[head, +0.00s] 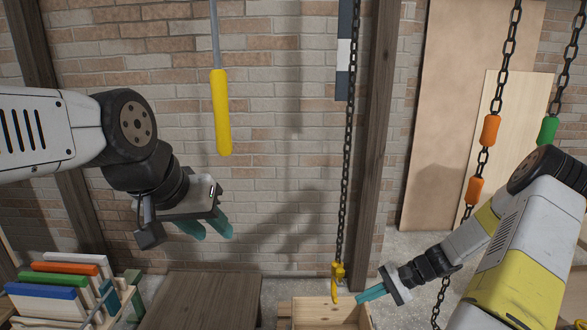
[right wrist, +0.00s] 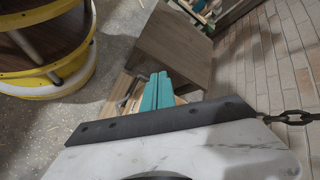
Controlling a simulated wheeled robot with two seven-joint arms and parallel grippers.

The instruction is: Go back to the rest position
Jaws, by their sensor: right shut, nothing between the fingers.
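My left gripper (head: 207,231) hangs at the left of the head view, in front of the brick wall. Its two teal fingers show a gap between them, and nothing is seen in it. My right gripper (head: 362,296) is low at the right, just beside the yellow hook at the chain's end. Its teal fingers (right wrist: 157,92) are shut together and empty in the right wrist view. In that view they lie over part of the wooden crate. I cannot tell whether they touch the hook or crate.
A chain (head: 347,150) with a yellow hook (head: 337,278) hangs over a wooden crate (head: 328,315). A yellow-handled rod (head: 221,112) hangs near my left arm. More chains (head: 505,70) hang by my right arm. A dark wooden table (head: 205,295) and a book rack (head: 75,290) stand below.

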